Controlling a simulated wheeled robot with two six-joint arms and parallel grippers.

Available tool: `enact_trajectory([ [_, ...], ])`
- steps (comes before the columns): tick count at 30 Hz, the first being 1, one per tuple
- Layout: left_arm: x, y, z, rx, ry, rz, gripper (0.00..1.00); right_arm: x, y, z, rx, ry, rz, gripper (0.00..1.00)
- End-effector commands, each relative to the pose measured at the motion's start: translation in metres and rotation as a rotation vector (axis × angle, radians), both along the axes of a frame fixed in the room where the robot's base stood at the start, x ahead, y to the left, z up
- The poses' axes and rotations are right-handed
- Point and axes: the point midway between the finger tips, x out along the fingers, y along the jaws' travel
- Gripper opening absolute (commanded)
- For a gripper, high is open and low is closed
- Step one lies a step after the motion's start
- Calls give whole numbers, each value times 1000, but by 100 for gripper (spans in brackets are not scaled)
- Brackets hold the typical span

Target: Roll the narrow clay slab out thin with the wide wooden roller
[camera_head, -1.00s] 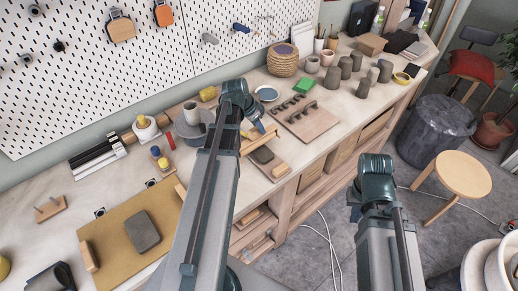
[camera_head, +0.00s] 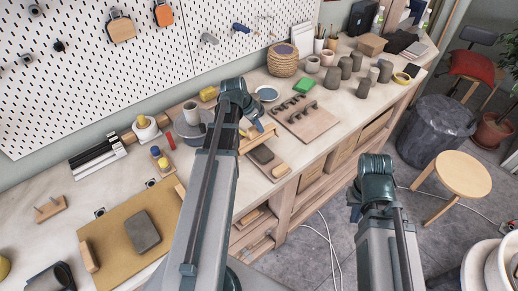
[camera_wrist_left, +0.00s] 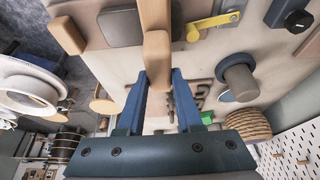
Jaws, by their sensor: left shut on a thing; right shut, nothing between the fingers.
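A dark grey clay slab (camera_head: 262,155) lies on a small pale board at the bench's front edge; it also shows in the left wrist view (camera_wrist_left: 120,26). A wooden bar (camera_head: 262,138), seemingly the roller, is beside the slab in the head view. My left gripper (camera_wrist_left: 159,75) is shut on this wooden piece (camera_wrist_left: 156,52). Whether it touches the bench or slab I cannot tell. A broader grey slab (camera_head: 143,232) lies on a tan mat (camera_head: 115,218) to the left. My right arm hangs beyond the bench; its fingers are hidden.
A wooden strip (camera_head: 279,170) lies at the small board's near end. Grey pots (camera_head: 346,66) stand further right. A stool (camera_head: 459,173) is on the floor.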

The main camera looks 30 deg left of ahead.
Motion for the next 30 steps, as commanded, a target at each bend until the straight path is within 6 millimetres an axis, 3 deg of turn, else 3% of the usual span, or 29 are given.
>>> enact_trajectory([
  [15,-17,-39,0,0,1,0,0,0,0,0,0,0,0,0],
  [30,-17,-39,0,0,0,0,0,0,0,0,0,0,0,0],
])
